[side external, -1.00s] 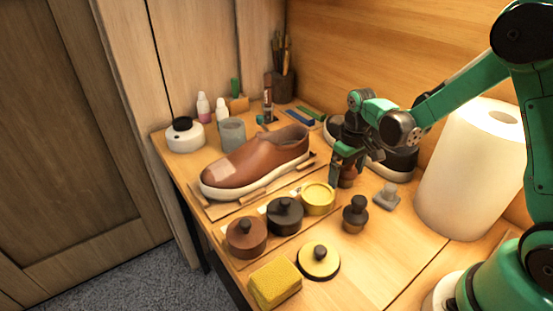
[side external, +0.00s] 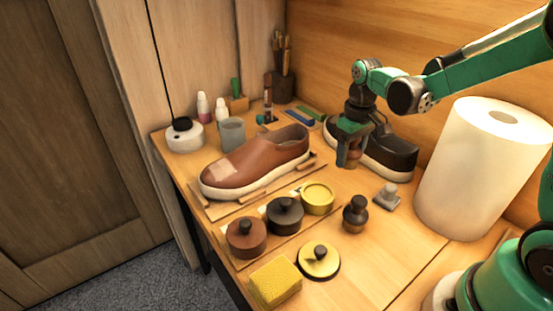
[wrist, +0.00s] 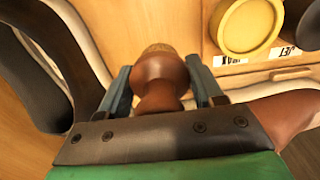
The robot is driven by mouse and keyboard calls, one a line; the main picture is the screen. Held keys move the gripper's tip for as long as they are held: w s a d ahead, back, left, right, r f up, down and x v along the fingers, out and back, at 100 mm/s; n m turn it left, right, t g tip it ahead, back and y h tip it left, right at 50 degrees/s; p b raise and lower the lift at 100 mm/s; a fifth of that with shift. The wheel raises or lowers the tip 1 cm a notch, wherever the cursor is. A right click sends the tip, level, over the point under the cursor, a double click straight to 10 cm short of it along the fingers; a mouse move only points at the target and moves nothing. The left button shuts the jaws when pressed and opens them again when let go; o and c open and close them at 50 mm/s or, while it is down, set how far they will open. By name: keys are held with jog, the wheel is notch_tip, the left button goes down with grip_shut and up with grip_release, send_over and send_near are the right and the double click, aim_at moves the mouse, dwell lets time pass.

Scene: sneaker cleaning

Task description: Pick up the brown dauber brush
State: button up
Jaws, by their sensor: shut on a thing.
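The brown dauber brush (side external: 354,157) is between the fingers of my gripper (side external: 349,156), partly hidden by them in the side view. In the wrist view the dauber (wrist: 160,78) shows its rounded reddish-brown wooden body and a tan bristle end facing away, with one finger on each side. My gripper (wrist: 161,88) is shut on it. The dauber appears held above the table, in front of the dark shoe.
A dark shoe (side external: 395,156) stands close behind my gripper. The brown sneaker (side external: 257,160) is to its left. A dark dauber (side external: 355,214), a grey piece (side external: 387,196) and a yellow tin (side external: 318,197) are nearby. A paper roll (side external: 475,180) stands at right.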

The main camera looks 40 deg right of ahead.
notch_tip(320, 180, up, 15)
jog(key=shift+f, duration=0.15)
jog(key=o, duration=0.7)
jog(key=c, duration=0.6)
jog(key=shift+o, duration=0.2)
jog(key=shift+s+a+f, duration=0.2)
jog(key=shift+a+f, duration=1.35)
jog(key=shift+f, duration=1.1)
jog(key=shift+s+a+f, duration=0.15)
jog(key=shift+a+f, duration=1.45)
jog(key=shift+f, duration=1.1)
jog(key=shift+s+a+f, duration=0.2)
jog(key=shift+a+f, duration=1.35)
jog(key=shift+f, duration=1.1)
